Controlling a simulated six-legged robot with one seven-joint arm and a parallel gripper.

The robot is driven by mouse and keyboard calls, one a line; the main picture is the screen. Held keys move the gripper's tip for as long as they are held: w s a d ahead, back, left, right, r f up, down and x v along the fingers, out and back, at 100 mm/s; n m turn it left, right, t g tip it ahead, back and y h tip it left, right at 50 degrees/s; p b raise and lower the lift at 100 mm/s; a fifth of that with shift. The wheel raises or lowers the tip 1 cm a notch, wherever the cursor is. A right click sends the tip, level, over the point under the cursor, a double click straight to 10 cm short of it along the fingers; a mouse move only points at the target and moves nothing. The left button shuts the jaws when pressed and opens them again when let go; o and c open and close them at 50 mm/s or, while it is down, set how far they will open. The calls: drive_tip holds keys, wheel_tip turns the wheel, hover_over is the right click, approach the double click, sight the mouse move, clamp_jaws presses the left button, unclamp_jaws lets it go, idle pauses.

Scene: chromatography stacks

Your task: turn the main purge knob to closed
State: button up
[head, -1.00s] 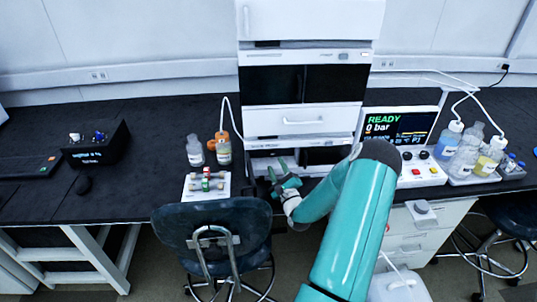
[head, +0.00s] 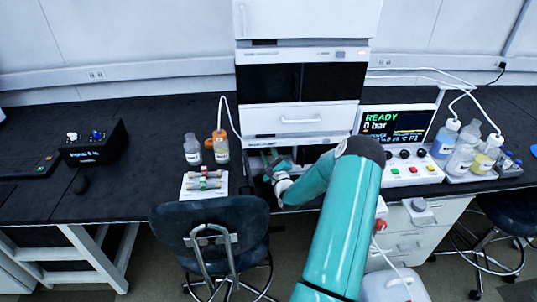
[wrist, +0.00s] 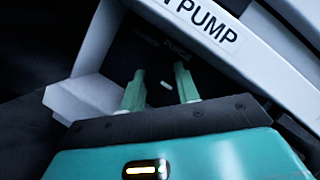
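My gripper (head: 268,161) reaches into the dark recess at the bottom of the white instrument stack, under the drawer unit. In the wrist view, its two green fingers (wrist: 160,92) stand apart in front of the black panel (wrist: 152,58) below the PUMP label (wrist: 208,25). A small pale mark (wrist: 165,86) shows between the fingertips. It may be the pointer of a dark purge knob, but the knob's outline is lost against the black panel. I cannot tell whether the fingers touch it.
A tray of small columns (head: 204,184) and two bottles (head: 193,150) stand left of the recess. A chair (head: 210,240) stands in front of the bench. The controller screen (head: 393,126) at right reads READY, 0 bar. Solvent bottles (head: 466,152) stand further right.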

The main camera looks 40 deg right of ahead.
drive_tip(key=shift+n, duration=0.5)
drive_tip(key=n+y, duration=0.2)
drive_tip(key=n, duration=0.2)
drive_tip(key=shift+r+g, duration=0.1)
drive_tip(key=shift+g, duration=0.2)
drive_tip(key=n+g+y, duration=0.1)
drive_tip(key=n, duration=0.3)
drive_tip(key=shift+n, duration=0.3)
drive_tip(key=n+g, duration=0.2)
drive_tip(key=n, duration=0.2)
drive_tip(key=shift+r, duration=0.1)
drive_tip(key=shift+n+g, duration=1.1)
drive_tip(key=shift+n, duration=0.7)
drive_tip(key=o, duration=0.7)
